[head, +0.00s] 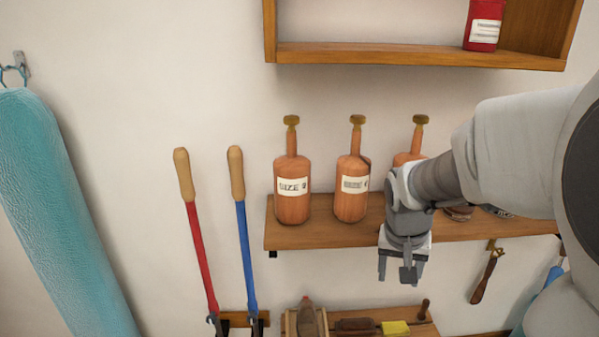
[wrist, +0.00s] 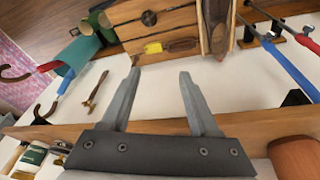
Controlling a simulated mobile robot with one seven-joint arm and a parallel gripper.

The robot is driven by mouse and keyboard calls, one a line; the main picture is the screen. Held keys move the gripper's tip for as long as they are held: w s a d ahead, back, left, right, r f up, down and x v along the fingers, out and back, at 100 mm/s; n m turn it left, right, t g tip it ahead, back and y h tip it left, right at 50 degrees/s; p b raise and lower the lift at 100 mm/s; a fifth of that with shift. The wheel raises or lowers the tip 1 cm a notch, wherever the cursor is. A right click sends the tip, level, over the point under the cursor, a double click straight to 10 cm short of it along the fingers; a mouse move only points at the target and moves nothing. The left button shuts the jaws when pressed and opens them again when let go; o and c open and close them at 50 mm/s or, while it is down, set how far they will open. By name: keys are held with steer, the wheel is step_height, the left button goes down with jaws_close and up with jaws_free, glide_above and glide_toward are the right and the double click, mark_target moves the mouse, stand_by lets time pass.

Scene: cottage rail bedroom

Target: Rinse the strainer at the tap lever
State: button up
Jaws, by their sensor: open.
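I cannot make out a strainer or a tap lever in either view. My gripper (head: 403,270) points down in front of the wall shelf in the head view, beside the rightmost brown bottle. In the wrist view, the two fingers of my gripper (wrist: 160,72) are spread apart with nothing between them. My arm hides part of the shelf's right side and part of the rightmost bottle.
The wooden shelf (head: 310,236) holds brown bottles (head: 292,195). Above is a shelf box with a red container (head: 483,27). Below sits a bench top with a yellow block (head: 396,328). Red (head: 200,255) and blue (head: 244,255) long-handled tools stand left; a teal board (head: 60,215) hangs far left.

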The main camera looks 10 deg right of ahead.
steer(key=shift+w+d+f+m+g+y+b, duration=0.35)
steer(key=shift+w+d+f+m+b, duration=1.05)
steer(key=shift+f, duration=5.5)
steer(key=shift+d+f+m+g+y+b, duration=0.2)
steer(key=shift+d+f+g+b, duration=0.45)
steer(key=shift+d+f, duration=3.85)
steer(key=shift+w+a+f+m+g+y+b, duration=0.3)
steer(key=shift+w+a+f+m+b, duration=0.7)
steer(key=shift+f, duration=8.25)
steer(key=shift+s+d+n, duration=0.3)
steer(key=shift+d, duration=0.15)
jaws_close()
